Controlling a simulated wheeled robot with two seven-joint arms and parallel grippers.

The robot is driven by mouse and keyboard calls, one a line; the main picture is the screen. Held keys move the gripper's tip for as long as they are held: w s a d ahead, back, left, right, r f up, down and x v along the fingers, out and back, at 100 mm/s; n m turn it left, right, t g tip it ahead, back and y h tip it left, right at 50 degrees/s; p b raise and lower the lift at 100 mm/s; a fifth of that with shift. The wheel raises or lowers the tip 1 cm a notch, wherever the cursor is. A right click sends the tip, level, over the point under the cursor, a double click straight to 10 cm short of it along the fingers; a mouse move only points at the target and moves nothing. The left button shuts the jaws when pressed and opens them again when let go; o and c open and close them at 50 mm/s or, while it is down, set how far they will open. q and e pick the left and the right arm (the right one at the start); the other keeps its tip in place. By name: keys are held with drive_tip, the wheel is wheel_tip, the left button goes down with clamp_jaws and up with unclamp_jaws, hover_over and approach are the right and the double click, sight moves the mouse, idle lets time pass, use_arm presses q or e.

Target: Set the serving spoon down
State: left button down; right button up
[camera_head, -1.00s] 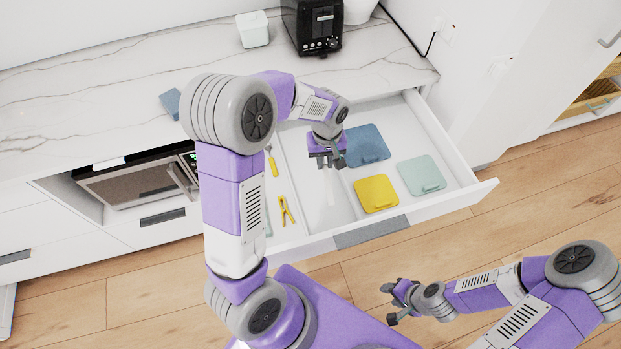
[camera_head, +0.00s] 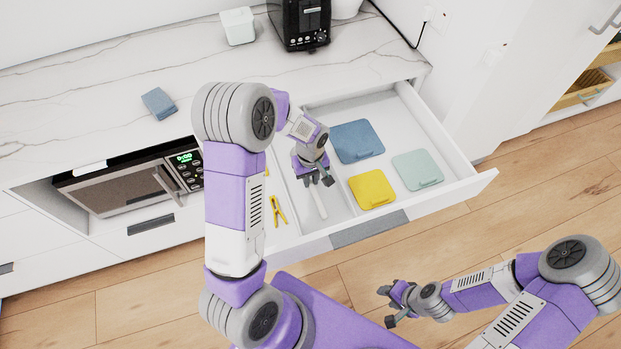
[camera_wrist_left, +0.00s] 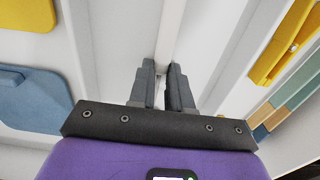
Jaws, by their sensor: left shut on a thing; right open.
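The serving spoon (camera_head: 320,204) shows as a slim pale bar below my left gripper (camera_head: 318,182), over the white drawer (camera_head: 284,240). My left gripper is shut on it. In the left wrist view, a white bar (camera_wrist_left: 170,35), seemingly the spoon's handle, runs from between the fingers (camera_wrist_left: 163,78) to the top edge. The spoon's far end is out of that view, and I cannot tell whether it touches the drawer floor. My right gripper (camera_head: 387,305) is open and empty, in front of the drawer.
A blue board (camera_head: 357,141), a yellow board (camera_head: 372,188) and a pale green board (camera_head: 418,168) lie in the drawer's right part. Yellow tongs (camera_head: 279,212) lie in its left part.

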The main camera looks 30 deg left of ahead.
sight(311, 182)
use_arm(q)
drive_tip(key=shift+f, duration=0.15)
drive_tip(key=c, duration=1.1)
unclamp_jaws()
drive_tip(key=shift+o, duration=0.2)
drive_tip(key=shift+r, duration=0.45)
wheel_tip(311, 182, up, 12)
drive_tip(key=p, duration=0.3)
drive_tip(key=shift+f, duration=0.2)
